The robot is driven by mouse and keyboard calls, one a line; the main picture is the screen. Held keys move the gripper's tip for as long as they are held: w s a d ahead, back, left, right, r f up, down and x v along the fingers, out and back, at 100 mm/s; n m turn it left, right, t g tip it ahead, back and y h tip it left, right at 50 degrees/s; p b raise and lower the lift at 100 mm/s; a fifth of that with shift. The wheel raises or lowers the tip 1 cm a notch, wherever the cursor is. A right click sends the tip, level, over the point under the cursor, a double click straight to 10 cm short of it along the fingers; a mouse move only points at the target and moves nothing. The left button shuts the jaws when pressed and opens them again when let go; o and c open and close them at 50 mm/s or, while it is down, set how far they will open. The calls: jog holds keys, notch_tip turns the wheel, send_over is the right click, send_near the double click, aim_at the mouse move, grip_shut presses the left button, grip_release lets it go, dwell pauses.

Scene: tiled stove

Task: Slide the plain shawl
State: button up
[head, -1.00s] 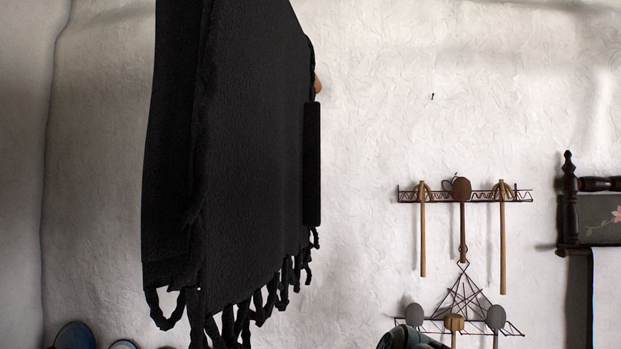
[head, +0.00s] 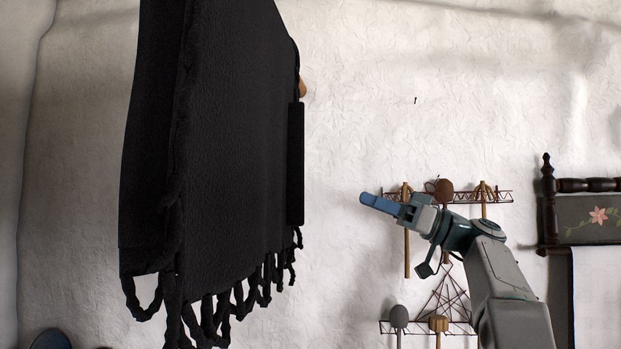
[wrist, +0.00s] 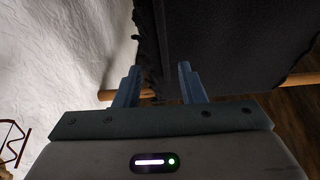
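The plain black shawl (head: 225,150) hangs at the left of the head view, with knotted fringe along its lower edge. In the wrist view the shawl (wrist: 235,45) fills the upper right, and its edge shows between and beyond the fingers. My gripper (head: 375,202) is to the right of the shawl in the head view, its blue fingers pointing left towards it, with a gap in the picture. In the wrist view my gripper (wrist: 158,75) is open, with nothing clearly held between the fingers.
A wooden rod (wrist: 302,79) runs behind the shawl in the wrist view. A wire rack with hanging wooden utensils (head: 407,240) is on the wall behind my arm. A dark wooden rack with a white cloth (head: 597,290) is at the right. The wall between shawl and rack is bare.

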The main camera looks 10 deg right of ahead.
jog(key=r+p+x, duration=0.1)
jog(key=p+x, duration=0.4)
jog(key=x, duration=0.8)
jog(key=shift+n, duration=0.3)
jog(key=shift+s, duration=0.1)
jog(key=shift+a+r+y, duration=0.1)
jog(key=shift+y, duration=0.2)
grip_shut()
